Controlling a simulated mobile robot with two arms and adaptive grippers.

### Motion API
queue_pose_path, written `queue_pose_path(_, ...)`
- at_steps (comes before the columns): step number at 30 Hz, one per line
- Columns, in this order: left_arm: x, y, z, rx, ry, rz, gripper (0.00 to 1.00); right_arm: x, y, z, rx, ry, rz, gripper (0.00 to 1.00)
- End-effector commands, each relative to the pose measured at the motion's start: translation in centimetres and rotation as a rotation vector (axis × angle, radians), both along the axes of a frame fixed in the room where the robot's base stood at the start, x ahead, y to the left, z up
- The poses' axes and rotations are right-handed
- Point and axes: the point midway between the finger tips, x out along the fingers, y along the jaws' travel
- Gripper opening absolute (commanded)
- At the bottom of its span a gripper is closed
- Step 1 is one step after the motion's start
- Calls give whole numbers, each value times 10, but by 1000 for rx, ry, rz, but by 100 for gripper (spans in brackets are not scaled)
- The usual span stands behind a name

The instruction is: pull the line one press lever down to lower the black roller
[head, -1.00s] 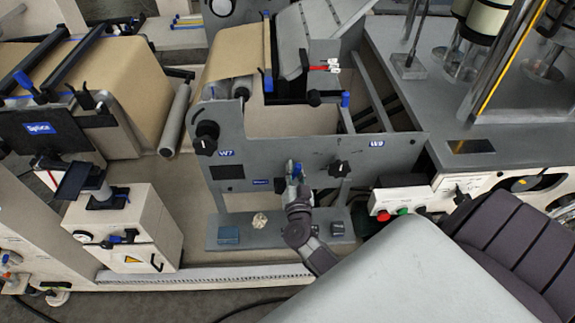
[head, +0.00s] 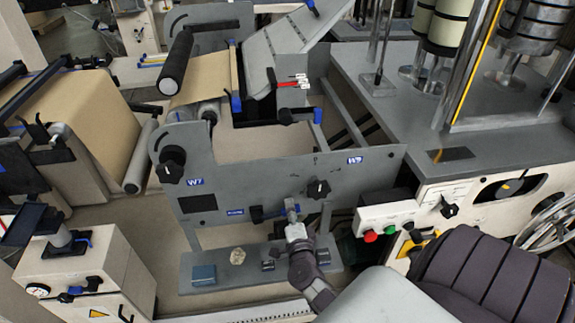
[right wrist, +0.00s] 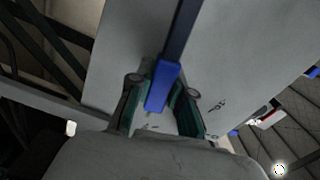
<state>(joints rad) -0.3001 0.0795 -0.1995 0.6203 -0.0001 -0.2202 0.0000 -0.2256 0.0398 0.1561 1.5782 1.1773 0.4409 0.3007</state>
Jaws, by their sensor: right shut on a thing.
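The black roller (head: 176,60), dark with a pale end, sits slanted above the left side of the brown kraft web. A gap between roller and web cannot be judged. My right gripper (head: 291,207) is at the front of the grey side panel (head: 285,175), below and left of a black knob. In the right wrist view the lever's blue grip (right wrist: 163,86) lies between the two fingers of my right gripper (right wrist: 160,108), which is shut on it. In the head view the grip is mostly hidden by the gripper. My left gripper is not in view.
A black knob (head: 318,188) is close to the right gripper, and another (head: 172,164) is at the panel's left. A button box (head: 385,222) with red and green buttons stands right. A grey base shelf (head: 220,281) holds small blocks below.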

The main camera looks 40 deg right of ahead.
Motion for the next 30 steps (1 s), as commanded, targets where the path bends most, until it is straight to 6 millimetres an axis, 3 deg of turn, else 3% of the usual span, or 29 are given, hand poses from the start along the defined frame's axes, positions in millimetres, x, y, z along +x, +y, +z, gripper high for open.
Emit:
queue_pose_path(1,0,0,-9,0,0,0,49,-1,-1,-9,30,-15,-1,0)
queue_pose_path(9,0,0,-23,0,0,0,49,-2,-2,-20,145,-85,-2,0)
queue_pose_path(29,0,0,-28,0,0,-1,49,-2,-1,-25,201,-115,-1,0)
queue_pose_path(30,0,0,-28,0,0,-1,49,-2,-1,-25,201,-115,-1,24)
